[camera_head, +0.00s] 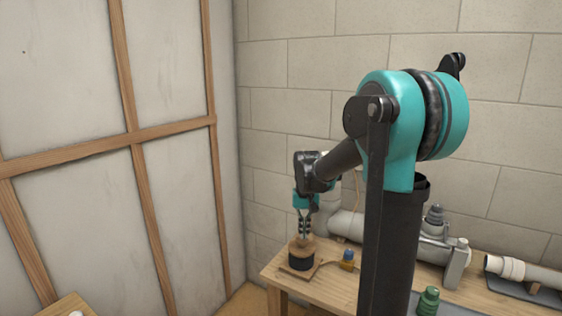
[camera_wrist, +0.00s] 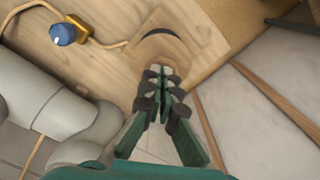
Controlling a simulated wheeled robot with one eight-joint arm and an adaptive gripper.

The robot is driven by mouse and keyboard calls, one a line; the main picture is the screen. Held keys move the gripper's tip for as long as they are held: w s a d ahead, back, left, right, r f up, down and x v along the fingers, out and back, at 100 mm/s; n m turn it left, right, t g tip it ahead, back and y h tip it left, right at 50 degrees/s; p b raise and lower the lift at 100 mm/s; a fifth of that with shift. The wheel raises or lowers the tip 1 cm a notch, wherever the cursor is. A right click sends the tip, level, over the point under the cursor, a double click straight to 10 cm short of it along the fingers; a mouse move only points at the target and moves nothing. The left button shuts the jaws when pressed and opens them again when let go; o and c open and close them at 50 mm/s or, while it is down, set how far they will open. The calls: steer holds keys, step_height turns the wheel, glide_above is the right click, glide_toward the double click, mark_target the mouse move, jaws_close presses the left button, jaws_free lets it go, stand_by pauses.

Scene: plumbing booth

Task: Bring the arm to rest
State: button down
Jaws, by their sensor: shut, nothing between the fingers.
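My gripper (camera_head: 305,226) is at the end of my teal and black arm, pointing down over the left end of the wooden bench (camera_head: 336,283). It is shut with nothing between its fingers. Just below the fingertips stands a round wooden piece with a dark band (camera_head: 301,254). In the wrist view my gripper (camera_wrist: 162,72) has its fingertips together over the round wooden top (camera_wrist: 181,48). I cannot tell whether the tips touch it.
A small blue-capped brass fitting (camera_head: 347,259) stands right of the round piece; it also shows in the wrist view (camera_wrist: 63,34). Grey pipes (camera_head: 345,224) lie behind. A green fitting (camera_head: 428,300) and a pipe on a dark tray (camera_head: 522,271) are further right. A panelled wall (camera_head: 170,150) is left.

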steer(key=s+d+f+t, duration=0.1)
steer(key=s+f, duration=0.2)
steer(key=s, duration=0.4)
steer(key=s+d+f+t, duration=0.1)
steer(key=s+f, duration=0.2)
steer(key=s, duration=0.4)
steer(key=s+d+f+n+t, duration=0.1)
steer(key=s+f+t, duration=0.1)
steer(key=s, duration=0.5)
steer(key=shift+d+f, duration=0.35)
steer(key=shift+f, duration=0.35)
steer(key=shift+w+r, duration=0.1)
steer(key=shift+w, duration=0.05)
steer(key=w+a+r+m+g, duration=0.1)
steer(key=w+a+r+g, duration=0.1)
steer(key=w+r, duration=0.75)
steer(key=w+a+r+g, duration=0.2)
steer(key=w+r, duration=0.4)
steer(key=w, duration=0.6)
steer(key=shift+w+f, duration=0.2)
steer(key=shift+f, duration=2.8)
steer(key=shift+f, duration=0.1)
steer(key=shift+f, duration=1.95)
steer(key=shift+r, duration=2.05)
